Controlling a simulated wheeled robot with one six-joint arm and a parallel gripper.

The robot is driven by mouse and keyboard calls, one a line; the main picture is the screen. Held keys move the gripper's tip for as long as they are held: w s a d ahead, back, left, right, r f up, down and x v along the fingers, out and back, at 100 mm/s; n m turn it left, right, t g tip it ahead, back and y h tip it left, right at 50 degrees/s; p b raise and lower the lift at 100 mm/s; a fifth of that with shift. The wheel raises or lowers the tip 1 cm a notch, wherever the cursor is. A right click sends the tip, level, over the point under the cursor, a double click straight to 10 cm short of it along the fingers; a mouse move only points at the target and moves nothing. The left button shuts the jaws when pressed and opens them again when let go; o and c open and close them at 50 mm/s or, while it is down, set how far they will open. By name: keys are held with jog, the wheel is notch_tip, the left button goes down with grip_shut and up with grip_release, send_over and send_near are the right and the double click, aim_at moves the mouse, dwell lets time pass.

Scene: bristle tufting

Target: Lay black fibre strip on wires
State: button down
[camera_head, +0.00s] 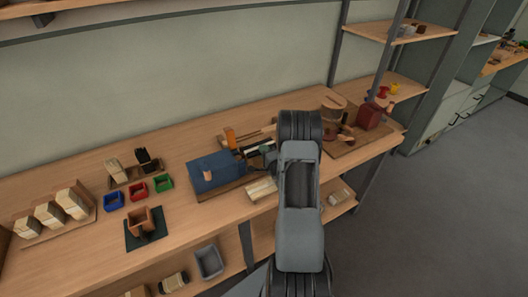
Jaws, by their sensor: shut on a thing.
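My grey arm reaches over the bench from the front. My gripper (261,166) is small and dark in this view, beside the right end of a blue machine (214,174). It is shut on what looks like a dark strip, largely hidden by the gripper and arm. Black fibre (149,161) stands upright in a wooden holder on the left, beside a pale bundle (115,171). A thin black and white piece (259,144) lies just behind the gripper. The wires are too small or too hidden to make out.
Red, blue and green bins (138,191) stand left of the machine. A brown block (139,221) sits on a dark mat. Pale wooden blocks (261,189) lie in front of the gripper. An orange piece (230,138) stands behind the machine. A red device (369,115) stands at right.

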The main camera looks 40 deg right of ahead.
jog(key=c, duration=1.4)
grip_release()
jog(key=shift+s+a+f, duration=0.15)
jog(key=shift+f, duration=0.35)
jog(key=shift+o, duration=1.2)
jog(key=shift+s, duration=0.3)
jog(key=shift+o, duration=0.5)
jog(key=s, duration=0.4)
jog(key=s+a+b, duration=0.1)
jog(key=s, duration=0.3)
jog(key=s+a+b, duration=0.1)
jog(key=s, duration=0.3)
jog(key=shift+s+r, duration=0.4)
